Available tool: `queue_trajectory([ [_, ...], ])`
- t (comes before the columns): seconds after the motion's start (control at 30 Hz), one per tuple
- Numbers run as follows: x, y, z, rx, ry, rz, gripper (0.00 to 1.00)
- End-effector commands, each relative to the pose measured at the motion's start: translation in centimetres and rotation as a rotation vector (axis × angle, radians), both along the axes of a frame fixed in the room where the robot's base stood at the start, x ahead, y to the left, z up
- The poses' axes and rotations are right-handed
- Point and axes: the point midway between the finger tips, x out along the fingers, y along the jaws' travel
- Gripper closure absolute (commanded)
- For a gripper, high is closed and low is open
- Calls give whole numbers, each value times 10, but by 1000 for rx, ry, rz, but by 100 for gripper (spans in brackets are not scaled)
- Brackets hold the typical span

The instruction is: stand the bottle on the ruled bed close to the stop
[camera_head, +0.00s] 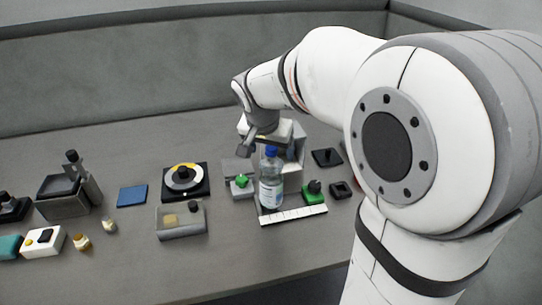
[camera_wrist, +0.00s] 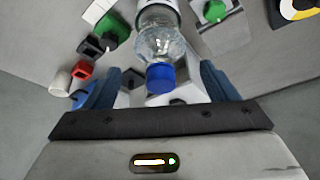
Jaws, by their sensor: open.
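A clear bottle (camera_head: 271,186) with a blue cap and a pale label stands upright just behind a white ruled strip (camera_head: 293,215), at its left part. The strip marks the front of the ruled bed; the bottle hides part of the bed. I cannot tell for certain which part is the stop. My gripper (camera_head: 262,140) is over the bottle's top, open. In the wrist view the bottle (camera_wrist: 158,42) and its cap lie between the two blue fingers of my gripper (camera_wrist: 158,84), with space on both sides. The jaws do not grip it.
Green-knobbed blocks stand left (camera_head: 241,184) and right (camera_head: 313,192) of the bottle. A grey tray (camera_head: 181,224), a dial device (camera_head: 184,181) and a blue pad (camera_head: 132,195) lie further left. A small black square block (camera_head: 341,190) is at right. Bare table lies in front.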

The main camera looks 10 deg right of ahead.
Motion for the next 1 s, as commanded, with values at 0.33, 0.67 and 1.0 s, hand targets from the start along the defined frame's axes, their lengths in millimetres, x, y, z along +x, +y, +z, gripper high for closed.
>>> queue_trajectory([
  [0.33, -21, 14, 62, 0, -3, 1, 21],
  [0.67, -81, 2, 45, 9, 73, 164, 21],
  [1.0, -196, -7, -30, 43, 159, 548, 21],
])
